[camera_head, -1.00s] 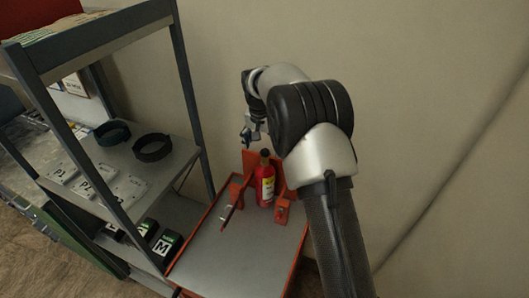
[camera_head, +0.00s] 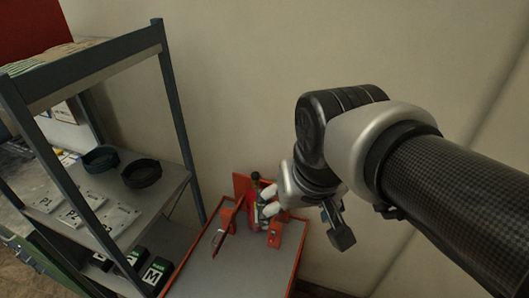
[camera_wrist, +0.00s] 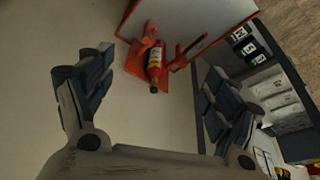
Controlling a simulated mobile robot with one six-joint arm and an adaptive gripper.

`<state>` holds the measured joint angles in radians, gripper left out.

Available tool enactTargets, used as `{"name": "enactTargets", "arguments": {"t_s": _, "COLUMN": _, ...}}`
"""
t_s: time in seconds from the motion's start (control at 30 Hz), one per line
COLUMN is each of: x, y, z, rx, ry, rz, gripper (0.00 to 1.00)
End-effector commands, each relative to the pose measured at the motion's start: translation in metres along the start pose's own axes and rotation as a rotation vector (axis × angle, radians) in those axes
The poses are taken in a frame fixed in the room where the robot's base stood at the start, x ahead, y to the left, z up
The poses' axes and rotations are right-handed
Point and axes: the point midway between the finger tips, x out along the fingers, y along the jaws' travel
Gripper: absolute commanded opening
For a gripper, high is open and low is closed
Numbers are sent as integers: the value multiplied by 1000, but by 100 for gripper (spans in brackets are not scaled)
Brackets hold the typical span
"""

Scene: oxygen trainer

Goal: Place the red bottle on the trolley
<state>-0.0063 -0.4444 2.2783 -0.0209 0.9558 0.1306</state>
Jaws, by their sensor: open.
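The red bottle (camera_wrist: 155,64) stands in a red holder (camera_wrist: 141,50) on the trolley, with its dark top toward my wrist camera. In the head view the bottle (camera_head: 254,212) is mostly hidden behind my gripper. The trolley (camera_head: 222,264) has a grey top with a red rim. My gripper (camera_wrist: 150,100) is open and empty, its two fingers wide apart with the bottle showing between and beyond them. In the head view my gripper (camera_head: 266,205) is in front of the bottle; I cannot tell whether it touches.
A grey metal shelf (camera_head: 166,110) stands left of the trolley. It holds dark round rings (camera_head: 141,174), white packs (camera_head: 120,215) and black-and-green boxes (camera_head: 155,272). A plain wall (camera_head: 230,80) is behind. The trolley's front top is clear.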

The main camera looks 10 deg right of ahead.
Motion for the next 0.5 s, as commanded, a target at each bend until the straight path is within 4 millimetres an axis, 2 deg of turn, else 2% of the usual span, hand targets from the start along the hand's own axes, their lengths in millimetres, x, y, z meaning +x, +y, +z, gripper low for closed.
{"name": "enactTargets", "arguments": {"t_s": 0.03, "x": -3, "y": 2, "z": 22, "rx": -23, "ry": 18, "rz": -5, "gripper": 82}}
{"name": "enactTargets", "arguments": {"t_s": 0.1, "x": -3, "y": 5, "z": 46, "rx": -53, "ry": 32, "rz": -9, "gripper": 82}}
{"name": "enactTargets", "arguments": {"t_s": 0.2, "x": 0, "y": 7, "z": 70, "rx": -85, "ry": 47, "rz": -13, "gripper": 82}}
{"name": "enactTargets", "arguments": {"t_s": 0.33, "x": 3, "y": 8, "z": 86, "rx": -107, "ry": 55, "rz": -15, "gripper": 82}}
{"name": "enactTargets", "arguments": {"t_s": 0.5, "x": 4, "y": 8, "z": 89, "rx": -112, "ry": 56, "rz": -16, "gripper": 82}}
